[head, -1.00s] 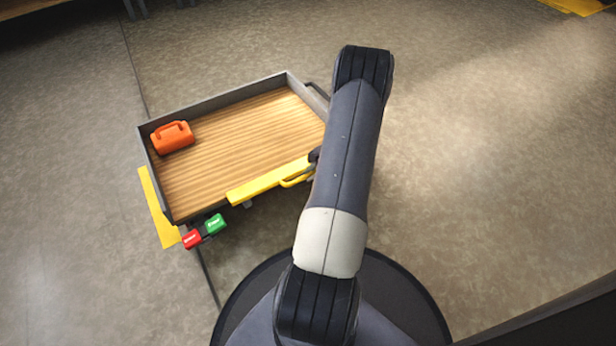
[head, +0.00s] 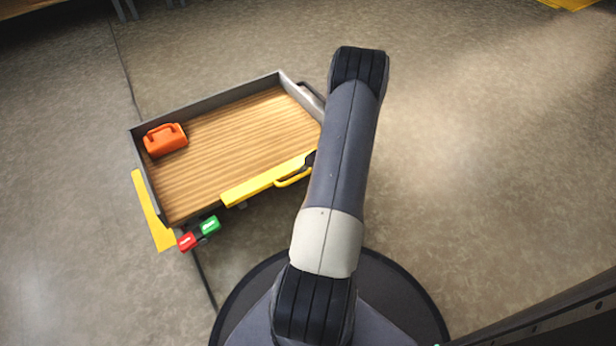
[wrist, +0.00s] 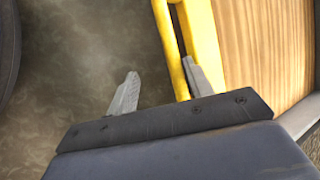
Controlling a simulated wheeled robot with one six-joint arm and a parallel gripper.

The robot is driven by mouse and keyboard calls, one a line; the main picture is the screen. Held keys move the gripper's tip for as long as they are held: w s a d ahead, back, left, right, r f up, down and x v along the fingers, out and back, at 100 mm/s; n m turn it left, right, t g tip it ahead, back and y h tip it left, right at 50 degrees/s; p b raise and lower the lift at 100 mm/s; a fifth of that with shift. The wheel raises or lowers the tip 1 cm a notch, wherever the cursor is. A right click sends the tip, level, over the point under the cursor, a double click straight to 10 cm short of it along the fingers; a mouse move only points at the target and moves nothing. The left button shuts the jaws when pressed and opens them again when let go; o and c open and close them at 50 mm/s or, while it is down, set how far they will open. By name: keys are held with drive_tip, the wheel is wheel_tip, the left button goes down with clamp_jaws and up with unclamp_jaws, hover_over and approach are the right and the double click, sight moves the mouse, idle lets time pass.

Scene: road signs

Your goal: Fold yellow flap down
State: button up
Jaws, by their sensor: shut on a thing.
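The yellow flap (head: 262,182) runs along the near edge of a wood-floored tray cart (head: 235,140), with a yellow loop handle (head: 292,178) on its outer side. In the wrist view the flap (wrist: 208,50) lies beside the wood floor, with the handle (wrist: 170,50) to its left. My gripper (wrist: 160,66) is at the handle, which passes between its two fingers. The right finger lies close against the handle; the left finger appears apart from it. In the head view my arm hides the gripper and the cart's right end.
A red box (head: 187,242) and a green box (head: 210,225) are at the cart's near left corner. Another yellow panel (head: 153,212) lies along its left side. The floor on the right is clear.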

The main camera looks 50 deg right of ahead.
drive_tip(key=p+v, duration=0.3)
drive_tip(key=v, duration=0.7)
drive_tip(key=shift+s+p, duration=0.15)
drive_tip(key=shift+p, duration=0.25)
drive_tip(key=b+x, duration=0.3)
drive_tip(key=x, duration=0.5)
drive_tip(key=shift+w, duration=0.25)
